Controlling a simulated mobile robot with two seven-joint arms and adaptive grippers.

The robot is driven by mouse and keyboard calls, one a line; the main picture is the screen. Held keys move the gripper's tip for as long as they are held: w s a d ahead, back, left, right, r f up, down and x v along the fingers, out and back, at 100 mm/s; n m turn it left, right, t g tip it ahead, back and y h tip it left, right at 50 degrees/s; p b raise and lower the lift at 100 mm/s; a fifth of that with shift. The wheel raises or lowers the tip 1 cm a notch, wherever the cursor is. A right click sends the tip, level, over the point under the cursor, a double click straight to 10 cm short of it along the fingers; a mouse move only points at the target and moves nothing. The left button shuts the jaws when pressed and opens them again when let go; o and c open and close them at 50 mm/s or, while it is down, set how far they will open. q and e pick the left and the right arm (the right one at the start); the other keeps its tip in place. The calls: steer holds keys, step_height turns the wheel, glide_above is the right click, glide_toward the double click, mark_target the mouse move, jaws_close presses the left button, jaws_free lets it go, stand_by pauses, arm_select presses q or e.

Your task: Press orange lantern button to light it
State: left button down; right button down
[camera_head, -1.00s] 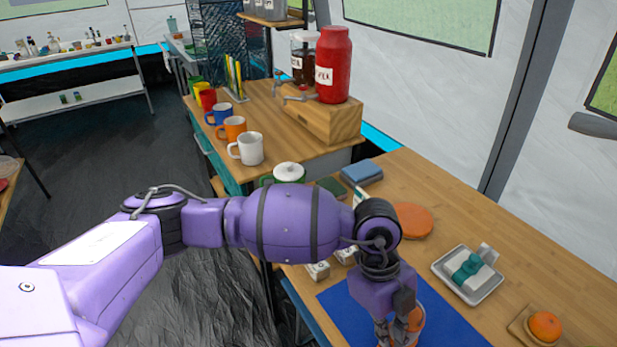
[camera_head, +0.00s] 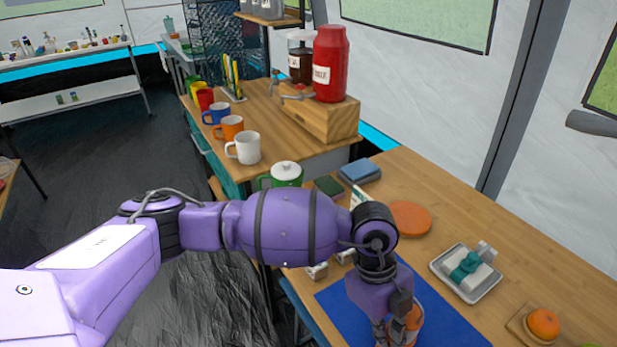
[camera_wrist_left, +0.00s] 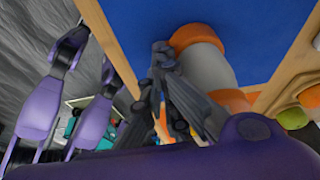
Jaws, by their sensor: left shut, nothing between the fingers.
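The orange lantern (camera_head: 413,322) stands on the blue mat (camera_head: 452,328) at the bottom of the head view, partly hidden by my left wrist and gripper. In the left wrist view the lantern (camera_wrist_left: 205,64) shows an orange end, a pale grey body and another orange part lower down. My left gripper (camera_wrist_left: 160,48) is shut and empty, with its fingertips close beside the lantern's orange end. I cannot tell whether they touch it. In the head view the left gripper (camera_head: 384,332) points down beside the lantern. The button cannot be made out. My right gripper is not in view.
A tray with a teal-tied bundle (camera_head: 466,273) and an orange fruit on a board (camera_head: 543,323) lie to the right. An orange round board (camera_head: 408,218) and a blue cloth (camera_head: 360,171) lie behind my wrist. Mugs and a red dispenser (camera_head: 329,65) stand farther back.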

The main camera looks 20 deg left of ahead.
arm_select(q)
steer(key=shift+f, duration=0.15)
steer(key=shift+f, duration=0.15)
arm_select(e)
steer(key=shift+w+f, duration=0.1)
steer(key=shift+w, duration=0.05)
